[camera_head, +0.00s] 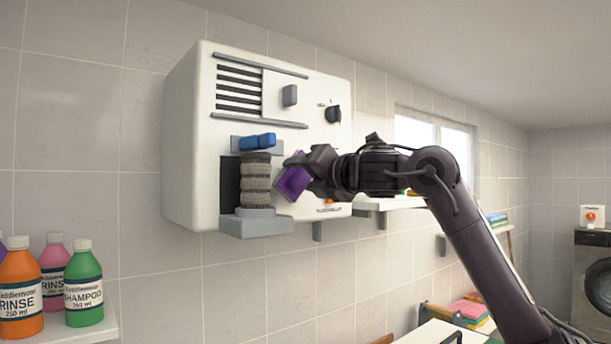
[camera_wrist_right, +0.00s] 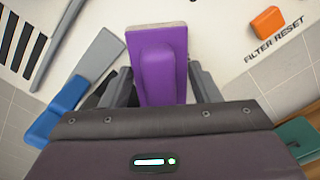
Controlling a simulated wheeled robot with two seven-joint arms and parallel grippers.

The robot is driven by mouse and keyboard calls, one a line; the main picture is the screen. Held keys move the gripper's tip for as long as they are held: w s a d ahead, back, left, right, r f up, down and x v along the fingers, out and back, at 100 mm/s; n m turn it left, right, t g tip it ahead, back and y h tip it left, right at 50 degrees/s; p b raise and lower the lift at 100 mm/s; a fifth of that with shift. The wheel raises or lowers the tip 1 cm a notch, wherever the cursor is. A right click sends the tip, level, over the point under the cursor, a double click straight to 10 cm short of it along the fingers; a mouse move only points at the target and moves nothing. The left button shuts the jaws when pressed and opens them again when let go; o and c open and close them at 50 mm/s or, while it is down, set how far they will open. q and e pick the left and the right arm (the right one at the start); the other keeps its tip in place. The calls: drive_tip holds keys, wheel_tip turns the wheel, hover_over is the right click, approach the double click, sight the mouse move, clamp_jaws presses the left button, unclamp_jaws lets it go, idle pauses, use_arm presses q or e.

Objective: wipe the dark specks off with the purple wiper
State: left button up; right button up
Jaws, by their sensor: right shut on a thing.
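The purple wiper (camera_head: 293,182) is held tilted in my right gripper (camera_head: 310,172), close to the lower front of the white wall unit (camera_head: 185,150). In the right wrist view the wiper (camera_wrist_right: 158,55) sits between the two fingers of my right gripper (camera_wrist_right: 160,88), which are shut on it. Its pad faces the white panel (camera_wrist_right: 215,30); I cannot tell whether it touches. My left gripper is not in view.
Left of the wiper, a grey ribbed cylinder (camera_head: 256,180) stands on a grey ledge (camera_head: 256,226) under a blue lever (camera_head: 253,141). An orange button (camera_wrist_right: 268,22) is near the wiper. Bottles (camera_head: 84,285) stand on a shelf far left.

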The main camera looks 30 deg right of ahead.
drive_tip(key=shift+w+p, duration=0.5)
drive_tip(key=shift+w, duration=0.35)
drive_tip(key=shift+f, duration=0.1)
